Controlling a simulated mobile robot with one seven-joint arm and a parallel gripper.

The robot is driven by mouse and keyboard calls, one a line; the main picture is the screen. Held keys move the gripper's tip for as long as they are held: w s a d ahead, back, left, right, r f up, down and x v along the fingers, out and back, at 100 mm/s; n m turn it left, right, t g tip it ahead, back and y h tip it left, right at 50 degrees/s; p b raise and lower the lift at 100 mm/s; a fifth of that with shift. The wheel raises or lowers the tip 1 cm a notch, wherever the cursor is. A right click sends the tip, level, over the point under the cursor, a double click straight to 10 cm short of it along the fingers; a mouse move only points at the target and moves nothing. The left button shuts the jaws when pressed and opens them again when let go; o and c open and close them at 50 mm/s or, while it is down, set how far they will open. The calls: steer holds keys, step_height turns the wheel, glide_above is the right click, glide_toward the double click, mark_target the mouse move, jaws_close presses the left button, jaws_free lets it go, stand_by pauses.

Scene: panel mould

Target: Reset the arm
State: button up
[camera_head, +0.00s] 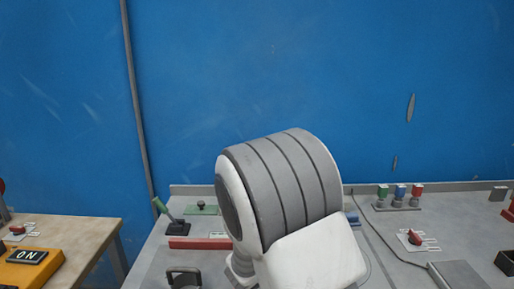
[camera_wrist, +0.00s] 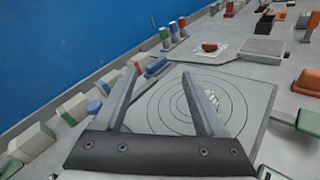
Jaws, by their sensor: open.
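My gripper (camera_wrist: 160,92) shows in the wrist view with its two grey fingers apart and nothing between them. It is above a grey plate (camera_wrist: 255,97) marked with rings. In the head view my white and grey arm fills the lower middle and hides part of the table; the gripper itself cannot be made out there.
The grey table (camera_head: 398,247) carries a green-handled lever (camera_head: 163,208), a red bar (camera_head: 198,243), red, blue and green blocks on a stand (camera_head: 400,203), and a red knob (camera_head: 415,237). A wooden table (camera_head: 75,240) with a yellow ON box (camera_head: 30,266) stands left. A blue wall (camera_head: 250,80) is behind.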

steer(key=s+d+r+m+g+y+p, duration=0.1)
steer(key=s+d+r+m+g+y, duration=0.15)
steer(key=s+d+m+g, duration=0.4)
steer(key=s+d+r+m+g+y+p, duration=0.1)
steer(key=s+d+r+m+g, duration=0.25)
steer(key=s+m, duration=0.55)
steer(key=s+a+r+m+t+y, duration=0.2)
steer(key=s+a+r+m+y, duration=0.1)
steer(key=s+a+m+y, duration=0.1)
steer(key=s+a+r+m+t+y+p, duration=0.1)
steer(key=s+a+r+m+t+y, duration=0.1)
steer(key=s, duration=0.6)
steer(key=a+r+m+y, duration=0.1)
steer(key=a+r+y, duration=0.1)
steer(key=a, duration=0.1)
steer(key=shift+a+m, duration=0.35)
